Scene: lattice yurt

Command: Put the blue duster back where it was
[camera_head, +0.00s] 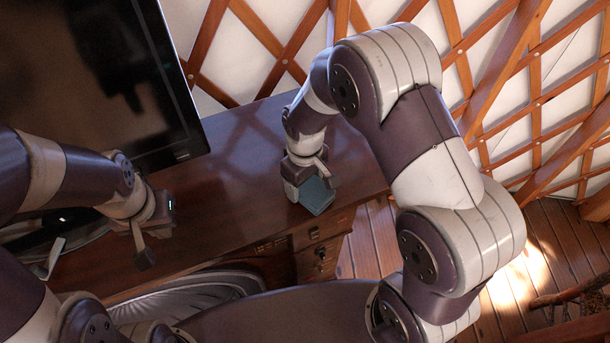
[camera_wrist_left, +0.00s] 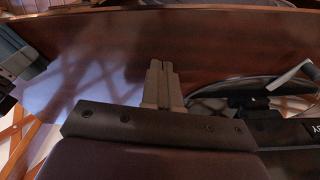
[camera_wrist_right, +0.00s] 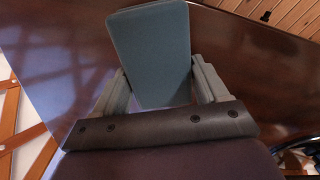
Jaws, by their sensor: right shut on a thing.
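The blue duster (camera_head: 317,196) is a flat blue-grey block at the right end of the brown desk (camera_head: 235,170). My right gripper (camera_head: 307,181) is shut on it. In the right wrist view the duster (camera_wrist_right: 152,55) sits between the two fingers, with its broad face to the camera and the desk behind it. I cannot tell whether it touches the desk top. My left gripper (camera_head: 146,258) is over the left part of the desk, holding nothing. In the left wrist view its fingers (camera_wrist_left: 163,82) are together.
A large dark screen (camera_head: 110,80) stands at the back left of the desk. Drawers (camera_head: 322,245) are under the desk's right end. A lattice wall (camera_head: 260,40) is behind. The desk top between my grippers is clear.

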